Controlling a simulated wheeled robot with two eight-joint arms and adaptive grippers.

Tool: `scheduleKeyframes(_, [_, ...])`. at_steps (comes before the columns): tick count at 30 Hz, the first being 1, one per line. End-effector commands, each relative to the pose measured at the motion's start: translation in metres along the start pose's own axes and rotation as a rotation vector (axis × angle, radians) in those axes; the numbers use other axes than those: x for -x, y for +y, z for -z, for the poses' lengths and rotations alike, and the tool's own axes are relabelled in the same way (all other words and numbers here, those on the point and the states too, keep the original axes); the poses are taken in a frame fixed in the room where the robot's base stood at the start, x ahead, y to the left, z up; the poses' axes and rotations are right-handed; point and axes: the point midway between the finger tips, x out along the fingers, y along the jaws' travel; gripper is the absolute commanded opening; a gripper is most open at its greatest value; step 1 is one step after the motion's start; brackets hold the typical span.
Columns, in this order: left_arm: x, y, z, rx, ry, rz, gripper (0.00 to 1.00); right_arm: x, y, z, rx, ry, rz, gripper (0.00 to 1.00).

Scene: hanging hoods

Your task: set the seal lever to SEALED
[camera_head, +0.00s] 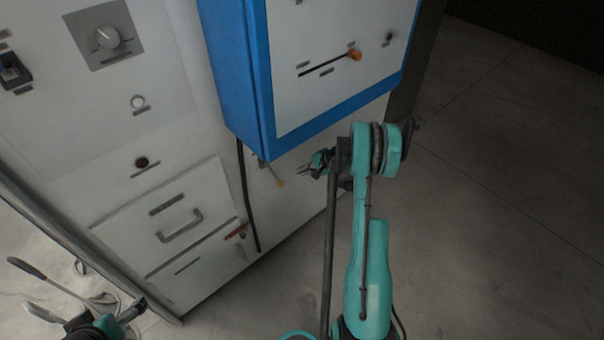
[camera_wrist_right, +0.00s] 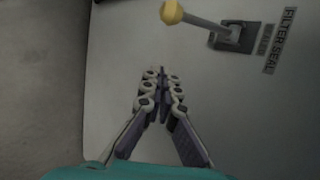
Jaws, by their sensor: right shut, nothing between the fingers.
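The seal lever (camera_wrist_right: 200,21) is a grey rod with a yellow ball knob (camera_wrist_right: 172,12), rising from a dark slotted plate (camera_wrist_right: 236,37) on a pale panel. In the head view the lever (camera_head: 272,173) is small, under the blue-framed hood. My right gripper (camera_head: 303,172) is just right of the knob, shut and empty. In the right wrist view its fingertips (camera_wrist_right: 162,73) are together, below the knob and apart from it.
The blue-framed panel (camera_head: 237,75) overhangs above my right gripper, with an orange-knobbed slider (camera_head: 354,55). A black cable (camera_head: 249,205) hangs left of the lever. A drawer handle (camera_head: 180,226) and a red-handled valve (camera_head: 237,231) are lower left. Floor at right is clear.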

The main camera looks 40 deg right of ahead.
Motion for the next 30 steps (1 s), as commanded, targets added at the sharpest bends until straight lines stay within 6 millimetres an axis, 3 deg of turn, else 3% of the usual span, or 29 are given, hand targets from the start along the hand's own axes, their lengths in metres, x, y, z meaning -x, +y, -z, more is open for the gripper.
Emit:
scheduleKeyframes(1, [-0.007, 0.000, -0.005, 0.000, 0.000, 0.000, 0.95, -0.015, 0.002, 0.000, 0.003, -0.002, -0.001, 0.00])
scheduleKeyframes(9, [-0.024, 0.000, -0.018, 0.000, 0.000, 0.000, 0.95, -0.073, 0.002, 0.000, 0.002, -0.001, 0.000, 0.00])
scheduleKeyframes(12, [-0.028, 0.000, -0.020, 0.000, 0.000, 0.000, 0.95, -0.061, 0.001, -0.018, 0.001, 0.000, 0.000, 0.00])
scheduleKeyframes(18, [-0.032, 0.000, -0.023, 0.000, 0.000, 0.000, 0.95, -0.054, 0.001, -0.034, 0.001, 0.000, 0.000, 0.00])
scheduleKeyframes(30, [-0.032, 0.000, -0.023, 0.000, 0.000, 0.000, 0.95, -0.052, 0.000, -0.038, 0.000, 0.000, 0.000, 0.00])
